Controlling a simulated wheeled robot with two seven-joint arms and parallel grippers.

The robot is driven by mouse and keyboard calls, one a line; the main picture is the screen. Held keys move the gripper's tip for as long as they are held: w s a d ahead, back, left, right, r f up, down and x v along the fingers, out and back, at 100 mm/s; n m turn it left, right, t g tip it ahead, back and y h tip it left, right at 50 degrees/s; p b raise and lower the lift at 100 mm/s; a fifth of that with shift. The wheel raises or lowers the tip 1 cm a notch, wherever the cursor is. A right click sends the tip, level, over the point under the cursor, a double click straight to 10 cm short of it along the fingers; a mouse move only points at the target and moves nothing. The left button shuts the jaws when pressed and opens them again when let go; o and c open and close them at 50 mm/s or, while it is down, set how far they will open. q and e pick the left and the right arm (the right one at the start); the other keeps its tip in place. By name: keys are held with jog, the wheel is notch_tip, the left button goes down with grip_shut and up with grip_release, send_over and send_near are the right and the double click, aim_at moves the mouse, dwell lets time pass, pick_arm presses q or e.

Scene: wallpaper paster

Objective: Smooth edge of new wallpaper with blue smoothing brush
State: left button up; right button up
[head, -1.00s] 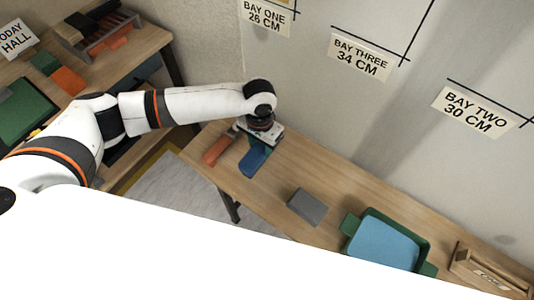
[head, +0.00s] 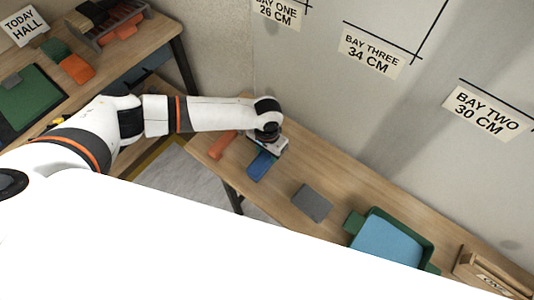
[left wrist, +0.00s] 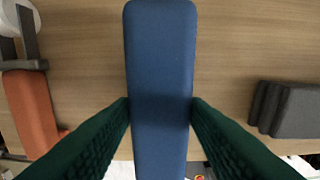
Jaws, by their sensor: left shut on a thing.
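The blue smoothing brush (head: 262,165) lies on the wooden bench by the wall, its long blue handle pointing toward me. In the left wrist view the blue handle (left wrist: 160,60) runs down the middle. My left gripper (head: 267,149) is over the brush, and its two dark green fingers (left wrist: 160,112) press the handle from both sides. The brush's far end is hidden under my wrist. The grey wall (head: 310,75) carries black lines and bay labels; I cannot make out a wallpaper edge. My right gripper is not in view.
An orange-handled tool (head: 222,145) lies just left of the brush. A grey block (head: 312,203), a green tray (head: 429,245) with a blue inside and a wooden box (head: 490,272) stand to the right. A second table (head: 150,38) holds more tools.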

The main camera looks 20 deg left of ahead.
pick_arm(q)
jog(key=shift+f, duration=0.55)
jog(key=shift+c, duration=0.5)
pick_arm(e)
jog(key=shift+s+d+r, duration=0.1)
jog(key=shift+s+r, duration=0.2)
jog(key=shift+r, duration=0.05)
pick_arm(q)
jog(key=o, duration=1.1)
